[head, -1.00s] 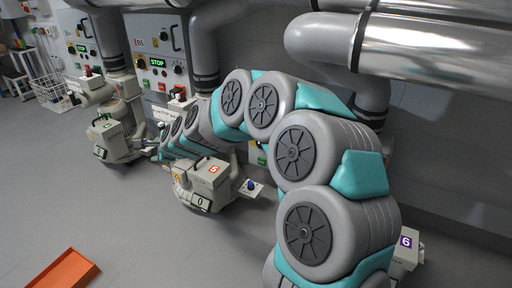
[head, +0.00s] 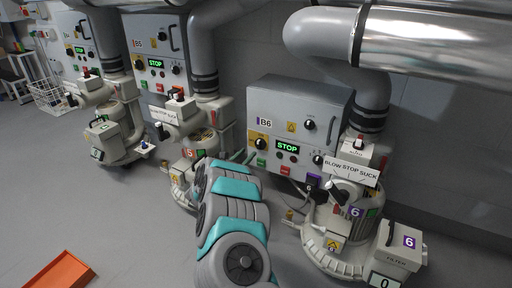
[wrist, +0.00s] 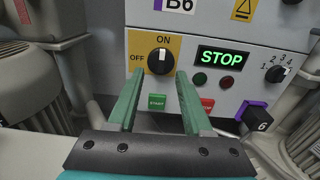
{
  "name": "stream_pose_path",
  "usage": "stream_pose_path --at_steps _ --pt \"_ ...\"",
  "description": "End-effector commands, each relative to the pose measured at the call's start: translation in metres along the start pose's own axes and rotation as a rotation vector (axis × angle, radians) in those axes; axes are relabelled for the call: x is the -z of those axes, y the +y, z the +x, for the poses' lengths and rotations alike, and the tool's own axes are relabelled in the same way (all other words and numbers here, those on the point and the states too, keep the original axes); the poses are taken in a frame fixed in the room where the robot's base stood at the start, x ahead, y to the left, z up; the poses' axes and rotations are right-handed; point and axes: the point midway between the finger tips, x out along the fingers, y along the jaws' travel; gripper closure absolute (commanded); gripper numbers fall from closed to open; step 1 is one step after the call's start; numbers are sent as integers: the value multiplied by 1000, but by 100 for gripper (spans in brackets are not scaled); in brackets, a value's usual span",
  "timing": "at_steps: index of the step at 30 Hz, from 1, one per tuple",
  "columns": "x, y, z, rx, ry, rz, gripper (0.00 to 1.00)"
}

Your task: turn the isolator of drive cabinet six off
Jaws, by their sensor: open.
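Drive cabinet six is the grey box labelled B6 (head: 330,97), on the wall right of centre in the head view. Its isolator (wrist: 161,61) is a black knob on a yellow plate, with ON above and OFF at the left. The knob's pale mark appears to point up toward ON. The isolator also shows in the head view (head: 260,143). My gripper (wrist: 158,103) is open, its two green fingers pointing at the cabinet. The fingertips lie below the knob in the wrist view, apart from each other with nothing between them. The gap to the panel is hard to judge.
A lit STOP display (wrist: 221,57), a green START button (wrist: 157,101), a red button (wrist: 207,105) and a numbered selector (wrist: 277,73) are close by. A blower (head: 335,225) stands below right. Cabinet B5 (head: 155,45) is at left. An orange tray (head: 62,272) lies on open floor.

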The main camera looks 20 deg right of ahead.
Motion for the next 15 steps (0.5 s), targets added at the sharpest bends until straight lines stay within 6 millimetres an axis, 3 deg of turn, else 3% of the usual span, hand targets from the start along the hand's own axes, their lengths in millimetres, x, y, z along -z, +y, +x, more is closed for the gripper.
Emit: stream_pose_path --at_steps 8,15 --pt "-2 -4 17 13 -12 10 50" --pt "-2 -4 49 12 -13 7 50"
